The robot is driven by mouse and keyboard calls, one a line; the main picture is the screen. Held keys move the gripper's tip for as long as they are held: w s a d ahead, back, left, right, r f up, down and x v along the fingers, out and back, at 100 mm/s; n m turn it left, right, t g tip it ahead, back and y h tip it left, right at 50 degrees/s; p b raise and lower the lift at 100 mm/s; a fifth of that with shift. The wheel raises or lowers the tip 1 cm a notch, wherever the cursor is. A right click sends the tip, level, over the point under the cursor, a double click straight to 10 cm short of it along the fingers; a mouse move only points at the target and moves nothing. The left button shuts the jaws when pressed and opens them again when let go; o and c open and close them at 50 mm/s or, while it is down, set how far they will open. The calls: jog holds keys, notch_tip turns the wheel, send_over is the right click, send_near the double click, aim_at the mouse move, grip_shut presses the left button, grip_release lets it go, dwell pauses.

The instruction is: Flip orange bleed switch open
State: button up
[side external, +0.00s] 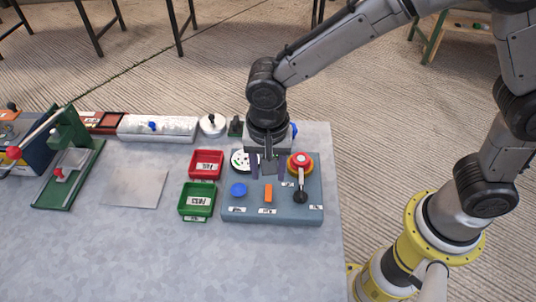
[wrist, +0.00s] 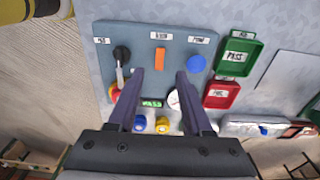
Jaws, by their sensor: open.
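The orange bleed switch (side external: 268,193) sits on the grey-blue control panel (side external: 311,212), between a blue knob (side external: 239,189) and a black-handled lever (side external: 300,195). In the wrist view the orange switch (wrist: 160,57) shows as an upright orange bar below a small label, just beyond the fingertips. My gripper (side external: 268,174) is above the panel, pointing down, near the switch on its far side. In the wrist view my gripper (wrist: 160,74) has its two dark fingers apart with nothing between them. Whether the fingers touch the panel, I cannot tell.
A red-topped button (side external: 301,160) and a round white gauge (side external: 240,160) flank my gripper on the panel. A red tray (side external: 206,163) and a green tray (side external: 197,200) stand left of the panel. The table front is clear.

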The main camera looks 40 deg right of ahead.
notch_tip(320, 180, up, 5)
jog(key=shift+s+a+r, duration=0.1)
jog(key=shift+s+a, duration=0.05)
dwell(0.4)
jog(key=s+d+r+m+t+y, duration=0.1)
jog(key=s+d+r+t, duration=0.1)
jog(key=d+r, duration=0.5)
jog(key=s+d+r+m+t, duration=0.15)
jog(key=d+r, duration=0.35)
jog(key=d, duration=0.5)
jog(key=s+d+f+n+t, duration=0.1)
jog(key=s+d+n, duration=0.4)
jog(key=s+n, duration=0.6)
jog(key=shift+s+d+f, duration=0.2)
jog(key=shift+f, duration=0.7)
